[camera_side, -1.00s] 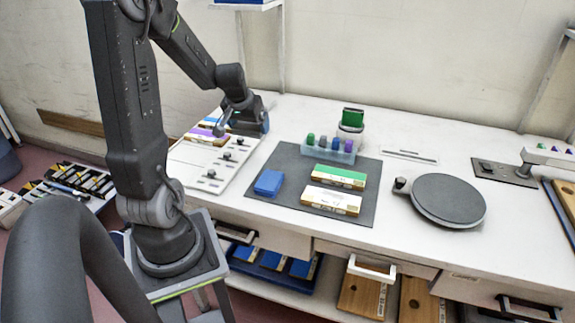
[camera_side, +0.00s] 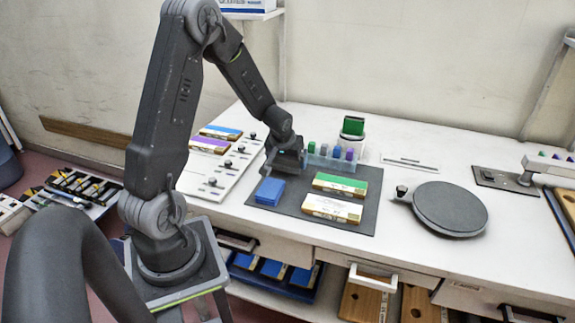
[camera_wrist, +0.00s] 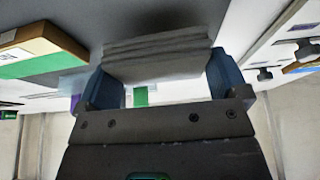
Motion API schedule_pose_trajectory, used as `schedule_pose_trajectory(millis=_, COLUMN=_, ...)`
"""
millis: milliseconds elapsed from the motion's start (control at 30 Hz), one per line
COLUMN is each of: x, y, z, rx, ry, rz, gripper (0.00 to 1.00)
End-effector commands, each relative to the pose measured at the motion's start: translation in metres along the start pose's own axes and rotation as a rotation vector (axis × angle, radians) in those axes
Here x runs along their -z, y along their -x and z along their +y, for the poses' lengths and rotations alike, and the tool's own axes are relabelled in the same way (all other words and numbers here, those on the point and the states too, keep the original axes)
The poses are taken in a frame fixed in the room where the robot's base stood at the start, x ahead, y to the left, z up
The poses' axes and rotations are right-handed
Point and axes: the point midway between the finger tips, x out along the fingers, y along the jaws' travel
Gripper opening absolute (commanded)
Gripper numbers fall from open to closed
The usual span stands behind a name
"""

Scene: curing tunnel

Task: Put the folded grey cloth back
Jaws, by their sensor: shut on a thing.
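The folded grey cloth (camera_wrist: 155,55) shows in the wrist view as a stack of pale grey layers between the two blue fingers of my gripper (camera_wrist: 164,82). The fingers are shut on it. In the side view my gripper (camera_side: 285,165) is low at the back left corner of the dark grey mat (camera_side: 285,205), behind a blue folded stack (camera_side: 269,191). The cloth cannot be made out there, and I cannot tell whether it touches the mat.
A rack of coloured bottles (camera_side: 332,158) stands close to the right of my gripper. A white board with knobs (camera_side: 215,180) is at left, a round turntable (camera_side: 450,208) at right.

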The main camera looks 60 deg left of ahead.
Motion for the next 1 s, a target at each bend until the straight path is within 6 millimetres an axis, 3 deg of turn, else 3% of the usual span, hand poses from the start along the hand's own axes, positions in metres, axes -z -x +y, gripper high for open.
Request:
schedule_pose_trajectory(millis=167, x=-0.008, y=-0.019, z=0.000, rx=0.000, ry=-0.001, rz=-0.002, gripper=0.74)
schedule_pose_trajectory(millis=567, x=-0.009, y=-0.023, z=0.000, rx=0.000, ry=0.000, rz=0.000, gripper=0.74)
schedule_pose_trajectory(millis=600, x=-0.009, y=-0.022, z=0.000, rx=0.000, ry=0.001, rz=0.001, gripper=0.97)
schedule_pose_trajectory(millis=633, x=-0.009, y=-0.022, z=0.000, rx=0.000, ry=0.001, rz=0.001, gripper=0.99)
schedule_pose_trajectory(millis=1000, x=-0.008, y=-0.014, z=0.000, rx=0.000, ry=0.001, rz=0.002, gripper=1.00)
